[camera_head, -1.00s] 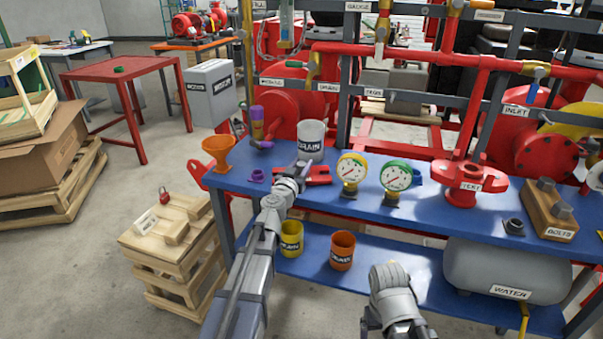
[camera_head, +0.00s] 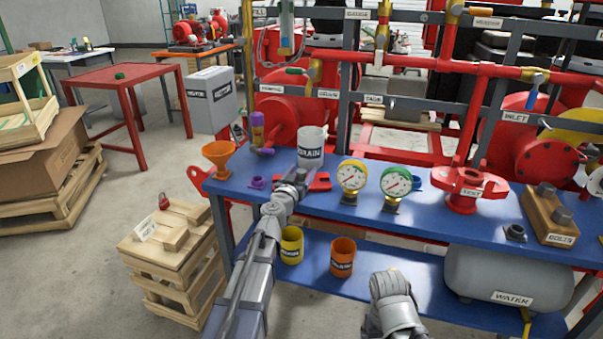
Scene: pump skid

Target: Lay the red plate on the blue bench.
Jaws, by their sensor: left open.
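The blue bench (camera_head: 442,211) runs across the middle and right. A red flat piece (camera_head: 320,183), apparently the red plate, lies on its top behind my left gripper, which hides part of it, so its full outline does not show. My left gripper (camera_head: 299,174) is open, over the bench at the near side of the red piece. I cannot tell whether they touch. Part of my right arm shows at the bottom centre, but its gripper does not show.
Behind the red piece stands a white DRAIN cup (camera_head: 311,144). A red table (camera_head: 122,74) and a crate stack (camera_head: 172,250) stand off to the left.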

